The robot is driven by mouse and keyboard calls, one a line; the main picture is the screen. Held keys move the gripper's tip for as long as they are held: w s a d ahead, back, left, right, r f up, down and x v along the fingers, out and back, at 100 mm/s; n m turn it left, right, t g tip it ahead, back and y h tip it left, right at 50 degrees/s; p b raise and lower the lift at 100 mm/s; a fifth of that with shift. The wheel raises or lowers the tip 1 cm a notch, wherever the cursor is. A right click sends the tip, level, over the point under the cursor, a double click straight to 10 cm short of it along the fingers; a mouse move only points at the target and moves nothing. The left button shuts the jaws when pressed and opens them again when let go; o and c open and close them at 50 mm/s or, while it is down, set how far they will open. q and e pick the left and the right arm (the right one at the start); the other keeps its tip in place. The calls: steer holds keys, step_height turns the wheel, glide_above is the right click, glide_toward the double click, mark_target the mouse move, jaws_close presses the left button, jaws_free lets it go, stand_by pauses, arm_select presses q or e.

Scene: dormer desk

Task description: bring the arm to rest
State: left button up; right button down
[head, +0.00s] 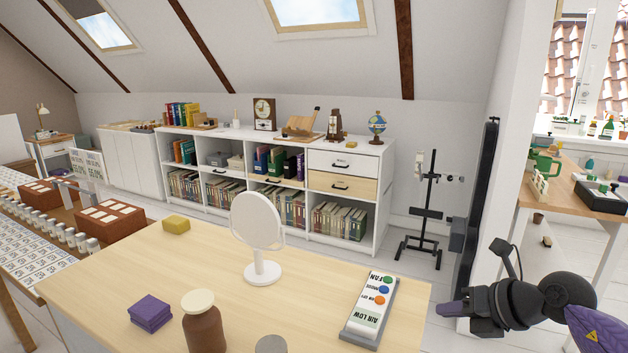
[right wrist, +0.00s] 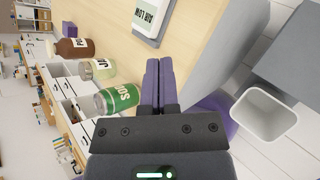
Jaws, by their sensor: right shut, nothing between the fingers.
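My right gripper (head: 452,309) shows at the lower right of the head view, just off the right edge of the wooden desk (head: 205,268). In the right wrist view its two purple fingers (right wrist: 159,85) are together with nothing between them. The right arm reaches in from the lower right corner of the head view. My left gripper is not in view.
On the desk are a button panel (head: 372,308), a round white mirror (head: 257,232), a brown jar (head: 203,325), purple pads (head: 150,313) and a yellow block (head: 176,224). A green-labelled jar (right wrist: 118,98) and a white bin (right wrist: 264,120) show in the wrist view.

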steer(key=s+a+r+m+t+y, duration=0.25)
steer(key=a+m+t+y, duration=0.35)
steer(key=a, duration=0.5)
steer(key=s+d+f+m+g+h, duration=0.1)
steer(key=s+d+f+m+h, duration=0.2)
steer(key=s+f+m+h, duration=0.65)
steer(key=s+d+f+m+g+h, duration=0.1)
steer(key=s+d+f+m+h, duration=0.4)
steer(key=m, duration=1)
steer(key=s+a+f+m+g+y, duration=0.1)
steer(key=s+a+f+g, duration=0.2)
steer(key=s+g, duration=0.3)
steer(key=s+a+f+m+g+y, duration=0.1)
steer(key=s+a+f+m+g, duration=0.15)
steer(key=s, duration=0.65)
steer(key=s+d+f+n+g, duration=0.1)
steer(key=s+f, duration=0.2)
steer(key=f, duration=0.6)
steer(key=s+d+f+g, duration=0.1)
steer(key=s+f, duration=0.1)
steer(key=f, duration=0.7)
steer(key=s+d+f+g, duration=0.1)
steer(key=s+d+f, duration=0.1)
steer(key=s, duration=0.5)
steer(key=s+d+f+h+p, duration=0.1)
steer(key=s+d+f, duration=0.2)
steer(key=s+f, duration=0.2)
steer(key=shift+s+f+n+g, duration=0.3)
steer(key=shift+s+n+g, duration=0.1)
steer(key=shift+s, duration=0.45)
